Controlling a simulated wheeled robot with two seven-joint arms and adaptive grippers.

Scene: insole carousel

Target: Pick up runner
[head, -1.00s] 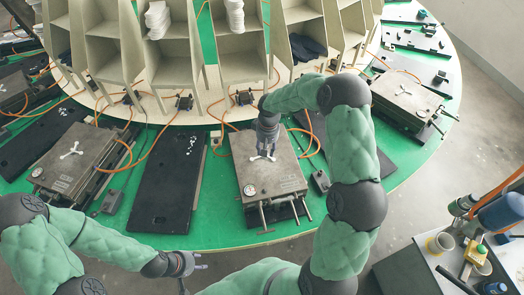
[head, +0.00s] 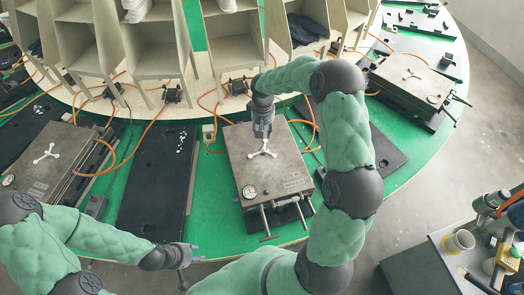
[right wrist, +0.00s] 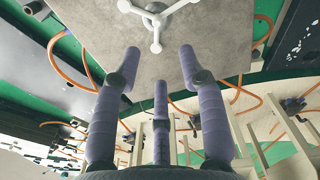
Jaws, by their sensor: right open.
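The runner (head: 262,149) is a small white three-armed piece lying on top of the grey mould (head: 295,183) in the middle of the head view. It also shows at the top of the right wrist view (right wrist: 156,18). My right gripper (head: 263,132) is just behind and above the runner in the head view. In the right wrist view its three fingers (right wrist: 158,65) are spread and empty, with the runner beyond their tips. My left gripper (head: 190,256) is at the front edge of the green table, away from the moulds, with its fingers apart and nothing between them.
Similar white runners lie on the left mould (head: 45,153) and the right mould (head: 413,74). A black plate (head: 155,180) lies left of the middle mould. Beige racks (head: 235,50) stand behind, with orange hoses between. A tool cart (head: 420,265) stands at lower right.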

